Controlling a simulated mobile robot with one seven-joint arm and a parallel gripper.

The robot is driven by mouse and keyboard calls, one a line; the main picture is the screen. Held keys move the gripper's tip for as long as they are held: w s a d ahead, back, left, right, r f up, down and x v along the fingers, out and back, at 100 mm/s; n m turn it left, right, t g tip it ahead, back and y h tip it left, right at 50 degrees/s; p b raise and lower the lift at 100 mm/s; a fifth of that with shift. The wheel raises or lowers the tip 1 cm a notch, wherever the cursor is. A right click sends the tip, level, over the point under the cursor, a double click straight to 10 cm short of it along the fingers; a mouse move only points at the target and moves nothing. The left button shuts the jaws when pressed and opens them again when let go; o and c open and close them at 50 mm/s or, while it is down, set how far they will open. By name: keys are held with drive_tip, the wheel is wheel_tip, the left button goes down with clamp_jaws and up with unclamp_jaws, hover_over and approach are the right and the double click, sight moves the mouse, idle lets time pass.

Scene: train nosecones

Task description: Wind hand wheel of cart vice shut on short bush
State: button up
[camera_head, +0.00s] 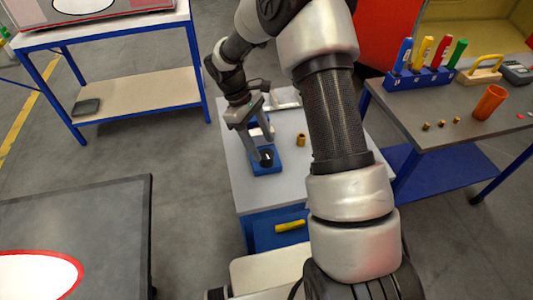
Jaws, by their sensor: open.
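The blue cart vice (265,168) sits on the light grey top of the cart. A dark round part (267,157), which looks like its hand wheel, shows at its near end. My gripper (264,146) is open and points down over the vice, its fingers close above or around the dark part; I cannot tell whether they touch it. The gripper hides much of the vice, including its jaws, so I cannot see what is between them. A small brass bush (301,140) stands on the cart top to the right of the vice, apart from it.
The cart (240,190) has a blue front with a yellow handle (290,226). A right-hand bench (405,105) carries coloured-handled tools (422,55), several small brass pieces (441,124) and an orange cup (490,102). A dark table (120,220) stands at lower left.

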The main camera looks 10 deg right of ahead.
sight(266, 154)
drive_tip(key=x, duration=0.5)
